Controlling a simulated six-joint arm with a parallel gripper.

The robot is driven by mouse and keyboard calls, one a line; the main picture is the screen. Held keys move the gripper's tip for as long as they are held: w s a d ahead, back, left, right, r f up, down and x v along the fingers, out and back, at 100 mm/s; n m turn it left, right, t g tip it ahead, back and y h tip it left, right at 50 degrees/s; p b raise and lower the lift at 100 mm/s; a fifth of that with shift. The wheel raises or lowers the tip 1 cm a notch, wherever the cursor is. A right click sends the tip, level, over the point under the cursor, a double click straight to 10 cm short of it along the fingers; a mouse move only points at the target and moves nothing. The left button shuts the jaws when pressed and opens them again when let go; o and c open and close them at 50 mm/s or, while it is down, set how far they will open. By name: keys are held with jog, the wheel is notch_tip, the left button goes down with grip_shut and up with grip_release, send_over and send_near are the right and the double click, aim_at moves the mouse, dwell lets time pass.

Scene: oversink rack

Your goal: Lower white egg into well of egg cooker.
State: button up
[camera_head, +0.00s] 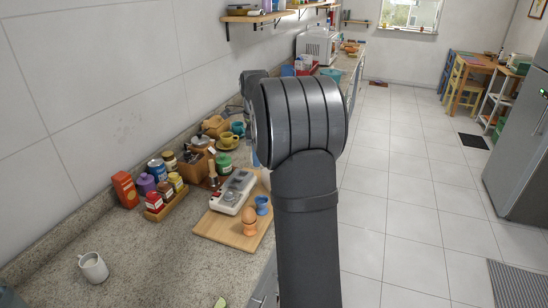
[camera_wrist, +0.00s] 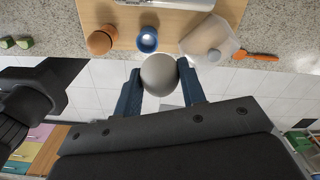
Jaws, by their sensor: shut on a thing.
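My gripper (camera_wrist: 159,72) shows in the wrist view, its two blue fingers closed on the sides of the white egg (camera_wrist: 159,76). The egg is held in the air, apart from the board. A white and grey appliance, which looks like the egg cooker (camera_head: 233,191), lies on the wooden board in the head view. Only its edge (camera_wrist: 168,2) shows at the top of the wrist view, so its wells are not visible there. In the head view my arm hides the gripper and the egg.
On the wooden board (camera_head: 218,227) stand a brown egg in a wooden cup (camera_head: 249,219) and a blue egg cup (camera_head: 262,205). A pale translucent container (camera_wrist: 211,36) and an orange-handled utensil (camera_wrist: 257,57) are at right in the wrist view. Jars (camera_head: 157,170) crowd the wall side.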

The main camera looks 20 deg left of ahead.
jog(key=w+a+f, duration=0.2)
jog(key=a+f, duration=0.3)
jog(key=a, duration=0.4)
jog(key=shift+a+f, duration=0.15)
jog(key=shift+f, duration=0.1)
jog(key=shift+s+f, duration=0.1)
dwell(0.3)
jog(key=shift+f, duration=0.5)
jog(key=shift+f, duration=2.35)
dwell(1.1)
jog(key=o, duration=1)
jog(key=shift+o, duration=0.2)
jog(key=shift+r, duration=0.1)
notch_tip(320, 180, up, 17)
jog(key=shift+r, duration=0.15)
